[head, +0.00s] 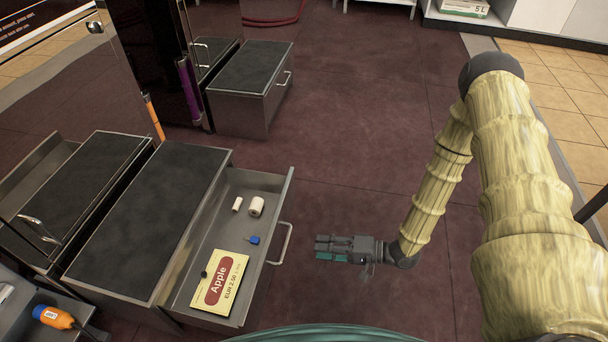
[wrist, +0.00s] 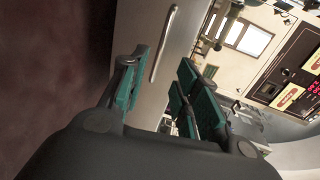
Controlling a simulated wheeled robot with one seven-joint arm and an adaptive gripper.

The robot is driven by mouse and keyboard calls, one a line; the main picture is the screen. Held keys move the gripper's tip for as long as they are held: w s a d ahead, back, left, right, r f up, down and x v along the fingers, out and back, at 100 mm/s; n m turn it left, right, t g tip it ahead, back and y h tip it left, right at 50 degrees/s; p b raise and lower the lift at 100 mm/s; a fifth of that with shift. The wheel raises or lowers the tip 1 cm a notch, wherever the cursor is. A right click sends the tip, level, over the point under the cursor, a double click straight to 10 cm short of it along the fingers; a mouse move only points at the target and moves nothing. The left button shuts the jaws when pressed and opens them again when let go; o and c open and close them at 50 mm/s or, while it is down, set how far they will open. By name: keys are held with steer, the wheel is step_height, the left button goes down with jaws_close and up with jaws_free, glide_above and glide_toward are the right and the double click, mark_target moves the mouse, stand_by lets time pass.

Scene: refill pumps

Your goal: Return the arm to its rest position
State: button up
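My gripper (head: 328,248) is in the middle of the head view, at the end of my arm, which reaches in from the right. It points left, over the open floor, to the right of the open drawer's handle (head: 284,243) and apart from it. In the wrist view, the teal finger pads of my gripper (wrist: 160,95) stand apart with nothing between them. The drawer front and its handle (wrist: 163,45) show beyond the fingers.
The open drawer (head: 282,197) holds a yellow Apple price card (head: 219,283), two white rolls (head: 256,206) and a small blue item (head: 252,240). A second cabinet (head: 250,75) stands farther back. An orange bottle (head: 55,317) lies at lower left. Dark red floor (head: 370,130) is clear between.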

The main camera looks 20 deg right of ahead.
steer(key=s+a+f+n+g+h+p, duration=0.25)
steer(key=s+f+h, duration=0.35)
steer(key=s+h, duration=0.3)
steer(key=s+d+r+n+g+h+p, duration=0.1)
steer(key=s+d+g+h, duration=0.15)
steer(key=s, duration=0.45)
steer(key=s+d+r+n+g+h+p, duration=0.1)
steer(key=s+d+n+g+h, duration=0.1)
steer(key=s+d+h, duration=0.3)
step_height(320, 180, up, 38)
steer(key=s+a+y+p, duration=0.1)
steer(key=y+p, duration=0.1)
steer(key=p, duration=3.5)
steer(key=shift+s+a+r, duration=0.15)
steer(key=shift+a, duration=0.05)
steer(key=shift+a+m+y, duration=0.1)
steer(key=shift+m+y, duration=0.15)
